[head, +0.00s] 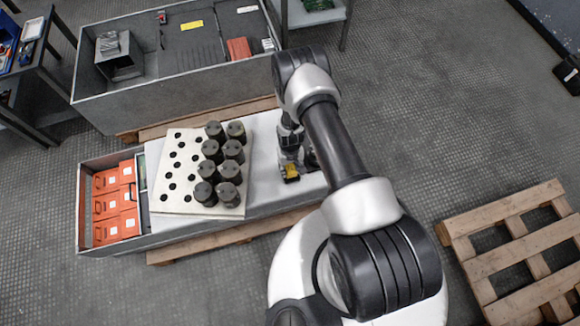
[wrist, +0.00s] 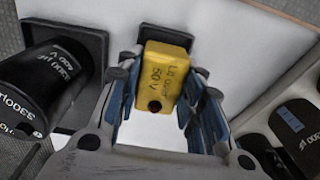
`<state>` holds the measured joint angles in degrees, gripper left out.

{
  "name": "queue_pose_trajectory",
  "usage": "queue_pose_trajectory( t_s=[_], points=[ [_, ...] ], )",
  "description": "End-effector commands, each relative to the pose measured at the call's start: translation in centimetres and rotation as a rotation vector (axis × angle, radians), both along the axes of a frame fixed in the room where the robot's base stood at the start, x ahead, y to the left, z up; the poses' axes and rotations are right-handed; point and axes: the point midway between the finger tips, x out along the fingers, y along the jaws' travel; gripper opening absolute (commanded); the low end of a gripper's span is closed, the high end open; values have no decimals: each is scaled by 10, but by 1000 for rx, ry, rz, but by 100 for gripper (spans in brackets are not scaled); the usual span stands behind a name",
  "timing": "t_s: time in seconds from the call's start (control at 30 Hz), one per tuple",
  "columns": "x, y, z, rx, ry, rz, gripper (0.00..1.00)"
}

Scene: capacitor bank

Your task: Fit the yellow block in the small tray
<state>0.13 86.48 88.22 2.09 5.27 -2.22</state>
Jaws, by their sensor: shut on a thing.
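The yellow block (wrist: 166,72), with dark lettering and a dark round spot on its near end, is between the blue-padded fingers of my gripper (wrist: 165,85) in the wrist view. My gripper is shut on it. A small dark square tray (wrist: 165,33) shows just behind the block, which covers part of it. I cannot tell whether the block touches the tray. In the head view the yellow block (head: 290,172) is at my gripper (head: 290,160), over the pale bench top (head: 263,165). The small tray cannot be made out there.
A holed white board (head: 168,198) with several capacitors lies left of my gripper. Orange boxes (head: 115,205) fill a bin. A large grey crate (head: 160,98) stands behind.

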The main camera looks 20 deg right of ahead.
Motion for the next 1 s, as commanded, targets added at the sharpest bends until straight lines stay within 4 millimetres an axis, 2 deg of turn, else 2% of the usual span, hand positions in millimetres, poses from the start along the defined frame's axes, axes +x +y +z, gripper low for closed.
queue_pose_trajectory(
  t_s=[1.0],
  points=[
    [0,0,-13,0,0,0,2]
  ],
)
